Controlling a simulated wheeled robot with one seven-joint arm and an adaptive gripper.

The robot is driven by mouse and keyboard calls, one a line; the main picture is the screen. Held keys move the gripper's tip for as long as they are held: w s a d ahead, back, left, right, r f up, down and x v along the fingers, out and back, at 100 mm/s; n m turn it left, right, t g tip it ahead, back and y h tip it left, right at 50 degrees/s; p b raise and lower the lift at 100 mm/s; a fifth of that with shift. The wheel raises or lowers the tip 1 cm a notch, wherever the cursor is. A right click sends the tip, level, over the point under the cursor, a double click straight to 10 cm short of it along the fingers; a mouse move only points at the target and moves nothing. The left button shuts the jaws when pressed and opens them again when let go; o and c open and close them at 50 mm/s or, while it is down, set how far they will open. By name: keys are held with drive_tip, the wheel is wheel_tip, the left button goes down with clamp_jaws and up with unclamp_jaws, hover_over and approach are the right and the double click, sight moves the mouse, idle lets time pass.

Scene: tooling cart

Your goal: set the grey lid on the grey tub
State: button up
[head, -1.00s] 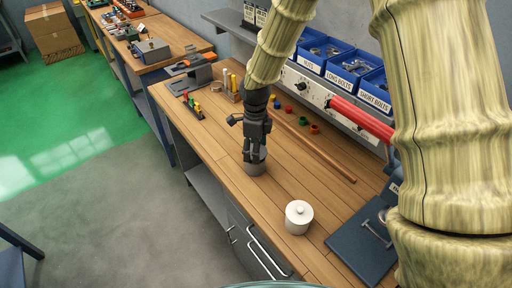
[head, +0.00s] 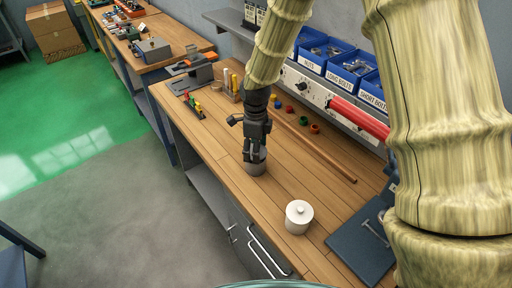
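The grey tub (head: 256,168) stands on the wooden bench top, left of and behind the white lidded pot. My gripper (head: 255,157) points down right over the tub, with its fingertips at the tub's top. The fingers and the tub's rim overlap in this view. I cannot make out the grey lid as a separate piece; it is either hidden by the fingers or too small to tell from the tub. Whether the fingers are open or closed on a lid is not clear.
A white pot (head: 298,218) with a knobbed lid stands nearer on the bench. A copper-coloured rod (head: 318,152) lies behind my gripper. A blue plate (head: 360,246) with a metal fitting is at right. Blue bolt bins (head: 352,66) line the back.

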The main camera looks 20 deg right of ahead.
drive_tip(key=shift+f, duration=0.65)
idle(1.2)
drive_tip(key=o, duration=0.9)
drive_tip(key=shift+o, duration=1)
drive_tip(key=shift+r+p, duration=2.6)
drive_tip(key=shift+r, duration=0.95)
